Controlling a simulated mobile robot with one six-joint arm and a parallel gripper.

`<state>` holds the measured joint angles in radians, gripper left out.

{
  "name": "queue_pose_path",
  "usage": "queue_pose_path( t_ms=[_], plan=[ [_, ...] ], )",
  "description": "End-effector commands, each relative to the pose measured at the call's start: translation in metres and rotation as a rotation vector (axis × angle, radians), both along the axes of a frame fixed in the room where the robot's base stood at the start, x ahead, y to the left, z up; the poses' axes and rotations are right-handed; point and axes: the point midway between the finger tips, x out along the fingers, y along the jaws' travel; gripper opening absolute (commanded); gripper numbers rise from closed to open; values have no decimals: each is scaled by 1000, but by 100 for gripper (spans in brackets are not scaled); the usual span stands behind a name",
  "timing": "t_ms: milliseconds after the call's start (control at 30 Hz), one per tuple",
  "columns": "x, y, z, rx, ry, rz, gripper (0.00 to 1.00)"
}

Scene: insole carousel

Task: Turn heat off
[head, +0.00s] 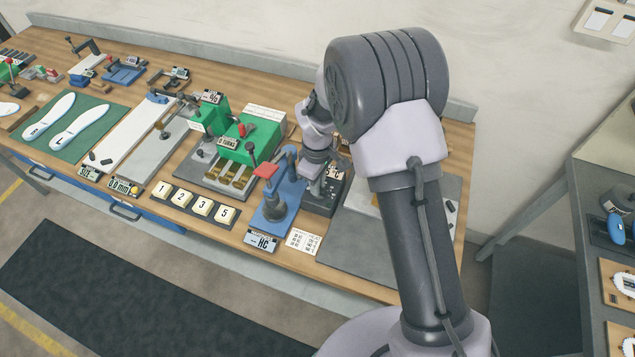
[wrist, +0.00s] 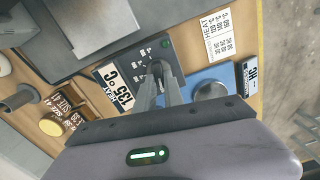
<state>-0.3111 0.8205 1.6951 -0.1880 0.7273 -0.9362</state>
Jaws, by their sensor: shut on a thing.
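The heat control is a dark grey box, seen in the wrist view (wrist: 146,52) with dial marks and a small green spot (wrist: 166,43) on its top. A label plate (wrist: 115,86) beside it reads HEAT 135 °C. My gripper (wrist: 159,70) is over the box top with its fingers close together, shut on what seems to be the box's knob, which the fingers mostly hide. In the head view my gripper (head: 311,171) reaches down at the box (head: 320,201), and my arm covers part of that area.
A blue stand with a round grey post (head: 275,206) is close at the left of the box. A printed heat card (head: 303,242) and an HC plate (head: 262,241) lie in front. A green machine (head: 250,135), numbered blocks (head: 193,203) and white insoles (head: 79,127) stand farther left.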

Motion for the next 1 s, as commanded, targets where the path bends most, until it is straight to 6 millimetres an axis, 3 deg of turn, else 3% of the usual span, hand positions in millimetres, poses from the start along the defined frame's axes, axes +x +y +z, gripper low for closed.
queue_pose_path(
  t_ms=[367,400,500,833,1000],
  plan=[
    [0,0,0,0,-1,6,0],
    [0,0,0,0,-1,6,17],
    [0,0,0,0,-1,5,35],
    [0,0,2,0,-1,4,35],
    [1,0,30,2,-3,4,35]
  ],
)
